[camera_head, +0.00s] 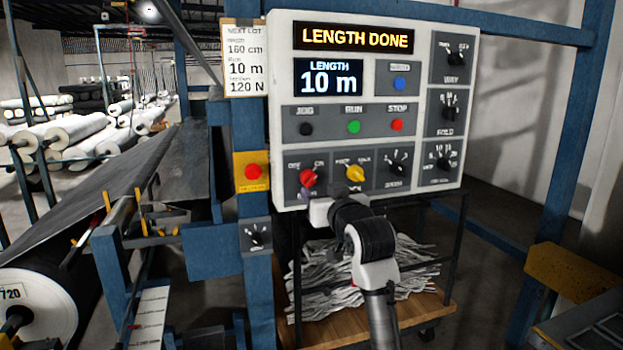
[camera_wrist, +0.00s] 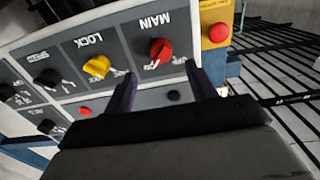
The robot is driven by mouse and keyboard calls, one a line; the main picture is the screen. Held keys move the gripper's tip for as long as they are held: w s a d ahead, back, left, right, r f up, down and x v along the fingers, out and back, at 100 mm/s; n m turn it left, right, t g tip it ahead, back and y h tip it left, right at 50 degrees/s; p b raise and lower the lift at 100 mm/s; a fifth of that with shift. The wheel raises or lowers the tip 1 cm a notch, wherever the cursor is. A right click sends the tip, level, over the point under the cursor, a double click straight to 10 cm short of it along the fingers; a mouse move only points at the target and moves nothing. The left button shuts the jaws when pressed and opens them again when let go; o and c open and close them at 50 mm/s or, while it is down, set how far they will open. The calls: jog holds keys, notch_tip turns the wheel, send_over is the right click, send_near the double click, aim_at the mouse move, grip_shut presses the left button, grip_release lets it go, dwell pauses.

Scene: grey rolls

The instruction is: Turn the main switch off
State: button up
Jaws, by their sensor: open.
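The main switch is a red rotary knob (camera_head: 308,178) at the lower left of the control panel. In the wrist view, which is turned nearly upside down, the knob (camera_wrist: 161,50) sits under the word MAIN. Its pointer appears to lean toward the ON label at its lower left; the other label is at its lower right. My gripper (camera_wrist: 160,87) is open, its two dark fingers apart below the knob in that view, with nothing between them. In the head view my gripper (camera_head: 320,208) is just below the knob, its fingertips hard to see.
The yellow LOCK knob (camera_head: 355,173) sits right beside the main switch. A red button on a yellow box (camera_head: 252,171) is to the left. The white control panel (camera_head: 466,105) shows LENGTH DONE. A cart with grey scraps (camera_head: 410,262) stands below.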

aim_at(312, 183)
jog(key=p+x, duration=0.2)
jog(key=x, duration=0.5)
jog(key=shift+w+a, duration=0.15)
jog(key=shift+w, duration=0.15)
jog(key=shift+c, duration=0.4)
jog(key=c, duration=0.9)
jog(key=shift+f, duration=0.1)
